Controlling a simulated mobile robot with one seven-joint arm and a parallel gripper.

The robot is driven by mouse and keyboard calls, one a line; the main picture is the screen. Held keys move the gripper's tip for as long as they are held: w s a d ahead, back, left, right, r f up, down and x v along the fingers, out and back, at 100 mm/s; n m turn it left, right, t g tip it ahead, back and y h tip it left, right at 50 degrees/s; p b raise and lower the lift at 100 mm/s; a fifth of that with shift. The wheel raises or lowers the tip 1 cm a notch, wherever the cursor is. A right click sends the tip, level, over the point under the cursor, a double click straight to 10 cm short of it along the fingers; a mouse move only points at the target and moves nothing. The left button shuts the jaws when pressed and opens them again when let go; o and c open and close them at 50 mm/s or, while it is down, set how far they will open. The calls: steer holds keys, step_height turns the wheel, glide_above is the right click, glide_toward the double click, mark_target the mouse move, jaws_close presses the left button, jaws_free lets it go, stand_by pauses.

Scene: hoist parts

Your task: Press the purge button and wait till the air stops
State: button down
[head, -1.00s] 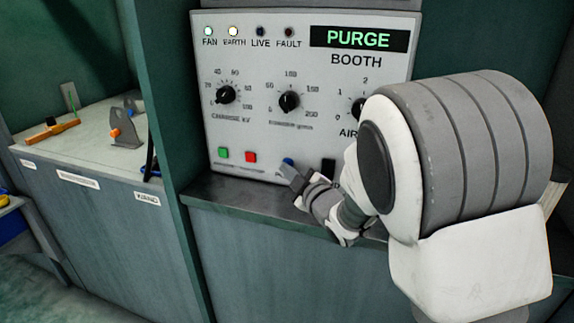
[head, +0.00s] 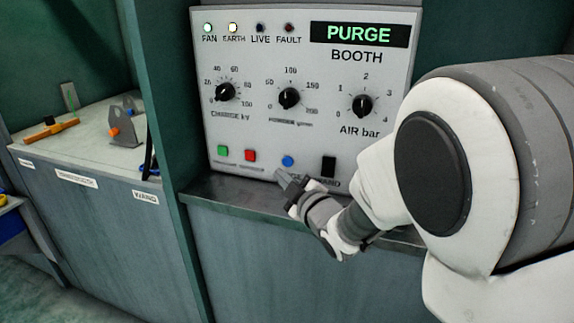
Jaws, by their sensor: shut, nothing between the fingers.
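The grey control panel (head: 250,120) stands upright on a ledge. Its display (head: 358,34) reads PURGE in green letters. The blue button (head: 288,161) is on the bottom row, right of a green button (head: 223,150) and a red button (head: 250,155); its label is partly hidden by my gripper. My gripper (head: 281,178) is shut and empty, just below the blue button and apart from it in the picture. The FAN lamp (head: 208,28) and EARTH lamp (head: 233,28) are lit. The LIVE and FAULT lamps look dark.
Three black dials, including the AIR bar dial (head: 362,106), sit mid-panel. A black switch (head: 328,167) is right of the blue button. A narrow ledge (head: 230,190) runs under the panel. A bench (head: 85,145) at left holds an orange-handled tool (head: 50,130) and a grey bracket (head: 122,128).

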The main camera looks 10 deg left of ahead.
steer(key=shift+s+a, duration=0.15)
steer(key=shift+s, duration=1.25)
